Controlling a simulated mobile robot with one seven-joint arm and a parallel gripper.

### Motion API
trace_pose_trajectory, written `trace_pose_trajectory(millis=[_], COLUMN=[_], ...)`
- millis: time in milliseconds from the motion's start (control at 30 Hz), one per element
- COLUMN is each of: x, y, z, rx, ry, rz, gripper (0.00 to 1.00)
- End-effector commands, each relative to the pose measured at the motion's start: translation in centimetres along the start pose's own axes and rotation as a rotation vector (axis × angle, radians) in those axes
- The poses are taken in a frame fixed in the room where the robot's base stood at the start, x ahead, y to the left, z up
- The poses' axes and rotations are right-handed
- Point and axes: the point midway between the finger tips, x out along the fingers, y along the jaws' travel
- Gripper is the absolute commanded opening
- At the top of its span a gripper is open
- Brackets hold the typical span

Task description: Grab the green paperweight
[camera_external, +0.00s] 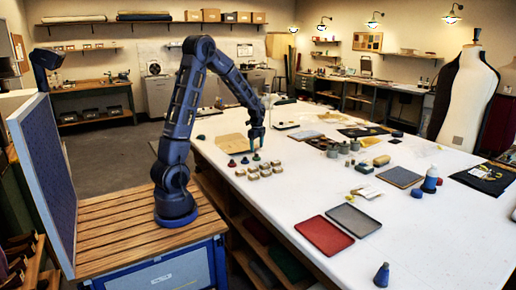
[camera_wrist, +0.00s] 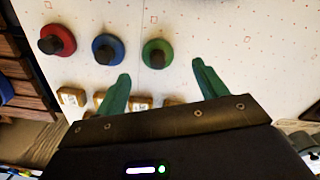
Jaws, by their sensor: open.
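The green paperweight (camera_wrist: 157,54) is a round green disc with a dark knob, on the white table in the wrist view. It lies just ahead of my gripper (camera_wrist: 162,78), between the lines of its two green fingers. My gripper is open and empty. In the external view my gripper (camera_external: 257,147) points down over the green paperweight (camera_external: 256,157), close to its top. A blue paperweight (camera_wrist: 107,49) and a red paperweight (camera_wrist: 57,42) stand in a row to its left.
Several small wooden blocks (camera_external: 265,173) stand close in front of the paperweights, partly behind my fingers in the wrist view. A red tray (camera_external: 324,236) and a grey tray (camera_external: 353,219) lie nearer the front.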

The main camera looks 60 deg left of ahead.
Motion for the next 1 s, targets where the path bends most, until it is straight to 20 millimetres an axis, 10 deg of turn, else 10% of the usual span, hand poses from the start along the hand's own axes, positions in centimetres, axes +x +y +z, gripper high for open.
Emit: trace_pose_trajectory(millis=[833, 1000], x=[5.7, 5.7], y=[0.3, 0.3], z=[-0.1, -0.1], rx=[-0.001, -0.001], ry=[0.000, 0.000], rz=[0.000, 0.000], gripper=[0.71, 0.38])
